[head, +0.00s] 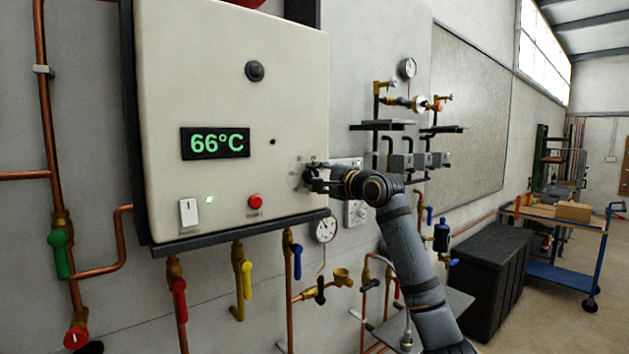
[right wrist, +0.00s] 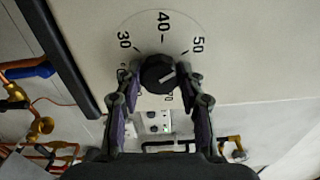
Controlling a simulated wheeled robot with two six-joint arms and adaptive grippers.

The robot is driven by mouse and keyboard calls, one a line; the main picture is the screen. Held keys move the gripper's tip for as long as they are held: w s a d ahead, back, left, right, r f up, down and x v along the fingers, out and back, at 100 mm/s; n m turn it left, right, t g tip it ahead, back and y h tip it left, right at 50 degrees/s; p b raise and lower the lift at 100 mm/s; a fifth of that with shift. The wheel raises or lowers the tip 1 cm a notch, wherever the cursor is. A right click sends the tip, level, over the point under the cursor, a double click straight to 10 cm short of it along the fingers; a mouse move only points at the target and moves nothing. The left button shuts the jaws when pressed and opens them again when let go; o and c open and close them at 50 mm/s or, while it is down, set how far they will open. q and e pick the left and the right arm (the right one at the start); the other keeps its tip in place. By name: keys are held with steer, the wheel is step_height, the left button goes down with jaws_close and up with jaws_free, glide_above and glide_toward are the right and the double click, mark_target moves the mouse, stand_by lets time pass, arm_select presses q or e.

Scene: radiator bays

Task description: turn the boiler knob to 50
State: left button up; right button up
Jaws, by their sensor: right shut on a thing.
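The boiler (head: 235,110) is a cream box on the wall; its green display (head: 215,143) reads 66°C. My right gripper (head: 308,180) is at the lower right of its front panel and hides the knob in the head view. In the right wrist view the black boiler knob (right wrist: 157,73) sits between the fingertips of my right gripper (right wrist: 160,76), which is shut on it. The dial shows 30, 40 and 50; other numbers are partly covered by the fingers. The knob's pale mark points right, past 50. My left gripper is not in view.
A red button (head: 255,201) and a white switch (head: 188,212) are on the panel's lower part. Pipes with coloured valves, such as a yellow one (head: 247,280), hang below. A black chest (head: 490,280) stands to the right.

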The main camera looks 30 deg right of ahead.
steer(key=shift+m, duration=0.3)
steer(key=o, duration=1.2)
steer(key=s, duration=0.7)
steer(key=shift+s+d, duration=0.25)
steer(key=shift+d, duration=0.1)
